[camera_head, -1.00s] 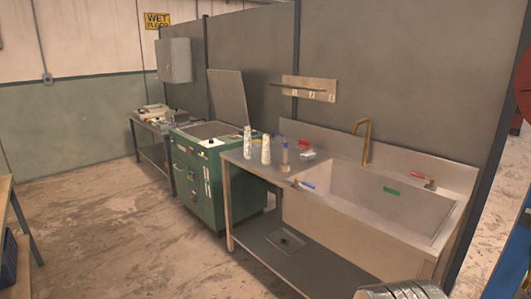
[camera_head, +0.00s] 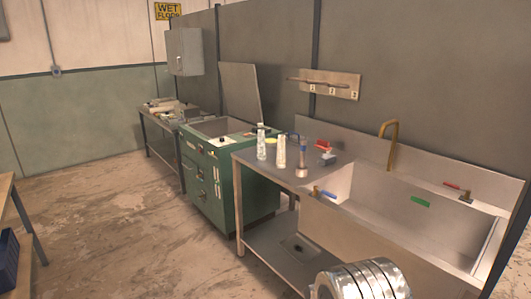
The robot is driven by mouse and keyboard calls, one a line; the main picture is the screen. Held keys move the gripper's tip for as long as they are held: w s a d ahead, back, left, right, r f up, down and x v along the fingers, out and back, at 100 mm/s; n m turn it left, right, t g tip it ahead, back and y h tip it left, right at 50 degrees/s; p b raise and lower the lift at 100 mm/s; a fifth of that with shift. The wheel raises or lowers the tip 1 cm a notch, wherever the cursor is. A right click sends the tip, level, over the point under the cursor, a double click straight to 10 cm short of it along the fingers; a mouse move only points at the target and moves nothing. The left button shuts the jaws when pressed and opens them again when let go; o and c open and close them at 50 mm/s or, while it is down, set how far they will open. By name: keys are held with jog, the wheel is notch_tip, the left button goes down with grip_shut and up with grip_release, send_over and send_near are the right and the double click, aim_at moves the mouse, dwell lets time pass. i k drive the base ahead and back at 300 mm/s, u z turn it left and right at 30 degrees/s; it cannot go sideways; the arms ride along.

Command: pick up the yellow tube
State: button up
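I cannot make out a yellow tube for certain. A small yellow patch (camera_head: 268,141) shows behind the bottles, too small to identify. Two pale bottles (camera_head: 279,152) and a taller clear and brownish container (camera_head: 302,158) stand upright on the metal counter (camera_head: 256,157) left of the sink. My gripper is not in view.
A metal sink (camera_head: 400,215) with a brass tap (camera_head: 390,145) stands at the right. A green machine (camera_head: 205,185) with a raised lid stands beside it. A shiny ribbed cylinder (camera_head: 362,281) fills the lower front; I cannot tell whether it is mine.

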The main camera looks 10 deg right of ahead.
aim_at(281, 163)
jog(key=u, duration=0.4)
jog(key=i, duration=2.2)
jog(key=z, duration=0.4)
jog(key=i, duration=1.05)
jog(key=z, duration=0.4)
